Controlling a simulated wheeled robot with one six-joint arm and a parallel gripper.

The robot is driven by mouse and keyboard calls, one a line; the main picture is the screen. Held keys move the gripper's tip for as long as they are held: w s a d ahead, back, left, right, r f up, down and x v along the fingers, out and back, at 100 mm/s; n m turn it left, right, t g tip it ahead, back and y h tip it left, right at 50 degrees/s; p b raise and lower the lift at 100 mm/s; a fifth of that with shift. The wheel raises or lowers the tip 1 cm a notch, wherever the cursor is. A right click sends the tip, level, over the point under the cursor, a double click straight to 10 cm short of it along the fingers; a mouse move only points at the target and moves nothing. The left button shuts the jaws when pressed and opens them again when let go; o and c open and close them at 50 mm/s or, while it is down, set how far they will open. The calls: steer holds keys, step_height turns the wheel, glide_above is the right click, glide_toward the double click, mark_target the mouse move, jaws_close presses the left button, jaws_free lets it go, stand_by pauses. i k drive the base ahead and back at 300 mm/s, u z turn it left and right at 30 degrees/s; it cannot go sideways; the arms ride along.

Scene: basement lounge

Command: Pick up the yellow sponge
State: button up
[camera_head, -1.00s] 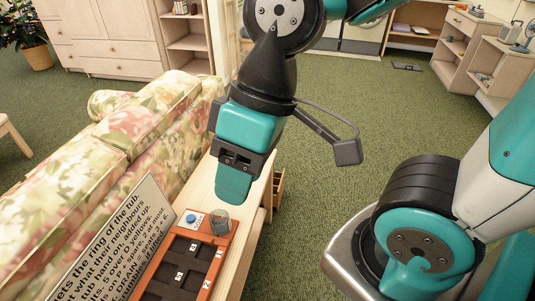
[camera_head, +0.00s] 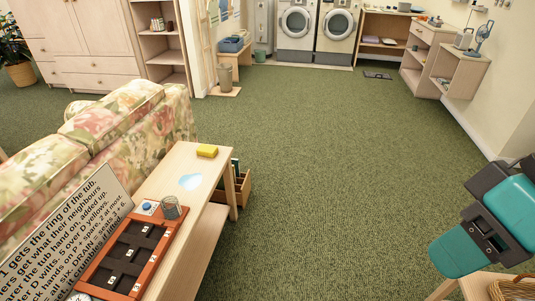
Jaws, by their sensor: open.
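The yellow sponge (camera_head: 207,151) lies on the far end of the narrow light-wood table (camera_head: 178,164) behind the sofa. It is fully visible and nothing touches it from above. My gripper (camera_head: 458,252) is at the lower right of the head view, teal with black joints. It is open and holds nothing that I can see. It is well to the right of the sponge, apart from it, with open floor between them in the picture.
A reddish-brown slotted board (camera_head: 103,268), a glass (camera_head: 171,208) and a light-blue patch (camera_head: 190,181) are on the same table. A printed sign (camera_head: 70,235) stands along its left side by the floral sofa (camera_head: 130,125). A wicker basket (camera_head: 512,290) sits at lower right. Green carpet is clear in the middle.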

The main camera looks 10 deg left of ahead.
mark_target(206, 150)
steer(key=z, duration=0.1)
steer(key=i, duration=0.65)
steer(key=u, duration=0.7)
steer(key=i, duration=1.2)
steer(key=u, duration=1.1)
steer(key=i, duration=0.35)
steer(key=u, duration=0.25)
